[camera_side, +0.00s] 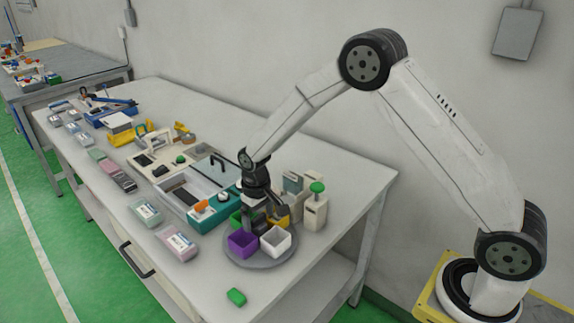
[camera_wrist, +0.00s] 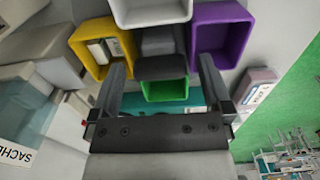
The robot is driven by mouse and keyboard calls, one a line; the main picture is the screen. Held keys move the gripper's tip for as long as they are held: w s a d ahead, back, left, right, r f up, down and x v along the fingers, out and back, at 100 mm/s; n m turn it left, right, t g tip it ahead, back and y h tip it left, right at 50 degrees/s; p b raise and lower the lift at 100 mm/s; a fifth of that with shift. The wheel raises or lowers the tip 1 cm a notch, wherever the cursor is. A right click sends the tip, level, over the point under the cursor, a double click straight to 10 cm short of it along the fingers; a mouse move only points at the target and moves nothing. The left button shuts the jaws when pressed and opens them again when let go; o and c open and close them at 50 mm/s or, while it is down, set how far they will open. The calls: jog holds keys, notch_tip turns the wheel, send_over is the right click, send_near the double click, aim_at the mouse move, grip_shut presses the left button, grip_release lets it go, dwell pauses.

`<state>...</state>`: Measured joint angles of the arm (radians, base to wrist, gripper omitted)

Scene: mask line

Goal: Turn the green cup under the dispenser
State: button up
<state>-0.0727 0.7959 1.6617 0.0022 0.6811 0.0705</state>
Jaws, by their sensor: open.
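A round grey turntable (camera_side: 258,265) carries a purple cup (camera_side: 242,243), a white cup (camera_side: 276,241), a yellow cup (camera_side: 282,211) and a green cup (camera_side: 236,219). The green cup is on the far left side, partly behind my gripper (camera_side: 257,217). In the wrist view my gripper (camera_wrist: 162,72) is open, its fingers on either side of a dark grey central block (camera_wrist: 160,66); contact cannot be told. The green cup (camera_wrist: 165,88) lies just below that block in the picture. The yellow cup (camera_wrist: 78,42) holds pale packs. A pale post with a green knob (camera_side: 316,188), possibly the dispenser, stands right of the turntable.
A teal unit with an orange part (camera_side: 205,212) stands close left of the turntable. A green block (camera_side: 236,297) lies near the front edge. The table's front right is mostly clear.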

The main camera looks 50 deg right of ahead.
grip_shut()
dwell(0.3)
jog(key=shift+m, duration=9)
